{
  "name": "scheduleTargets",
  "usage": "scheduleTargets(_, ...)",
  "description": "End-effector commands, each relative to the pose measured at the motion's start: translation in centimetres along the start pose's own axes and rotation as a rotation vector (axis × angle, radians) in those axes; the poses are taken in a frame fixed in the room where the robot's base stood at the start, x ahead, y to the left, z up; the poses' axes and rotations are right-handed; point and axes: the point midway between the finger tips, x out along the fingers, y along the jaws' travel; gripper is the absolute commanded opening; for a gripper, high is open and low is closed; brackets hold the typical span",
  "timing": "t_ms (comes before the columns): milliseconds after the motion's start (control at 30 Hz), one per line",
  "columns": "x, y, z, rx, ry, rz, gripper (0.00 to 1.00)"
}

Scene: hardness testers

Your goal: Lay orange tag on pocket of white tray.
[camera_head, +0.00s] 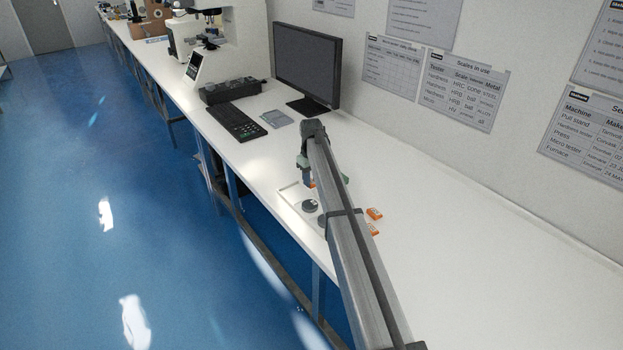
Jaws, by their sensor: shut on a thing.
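The white tray (289,196) lies on the bench near its front edge, partly hidden behind my arm. Dark round pieces (310,206) sit in it. My gripper (309,182) is over the far part of the tray, mostly hidden by my own arm. It is shut on an orange tag (312,184), of which only a small bit shows between the fingers. I cannot tell whether this tag touches the tray, and the pocket under it is hidden. Two more orange tags lie on the bench right of my arm, one farther (374,213) and one nearer (373,230).
A monitor (307,62), a black keyboard (234,121), a grey flat pad (277,118) and a dark box (230,90) stand beyond the tray. White testing machines (240,40) are farther back. The bench (480,270) to the right is clear up to the wall.

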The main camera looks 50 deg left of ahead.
Motion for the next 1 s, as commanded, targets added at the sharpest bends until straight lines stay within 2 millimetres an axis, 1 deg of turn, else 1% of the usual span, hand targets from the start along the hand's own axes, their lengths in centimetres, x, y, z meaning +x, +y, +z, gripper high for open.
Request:
scheduleTargets(33, 0.4, 0.0, 0.1, 0.0, -0.003, -0.002, 0.38)
scheduleTargets(267, 0.5, -0.1, 0.1, 0.0, -0.004, -0.003, 0.6)
scheduleTargets(367, 0.0, 0.0, 0.1, 0.0, -0.004, -0.003, 0.6)
scheduleTargets(467, -1.3, 0.0, 0.0, 0.0, -0.003, -0.002, 0.6)
scheduleTargets(800, -7.8, 0.0, 0.0, 0.0, -0.001, -0.001, 0.6)
scheduleTargets(900, -9.4, 0.0, 0.0, 0.0, -0.002, -0.001, 0.6)
scheduleTargets(1000, -10.7, 0.0, 0.0, 0.0, -0.002, -0.001, 0.6)
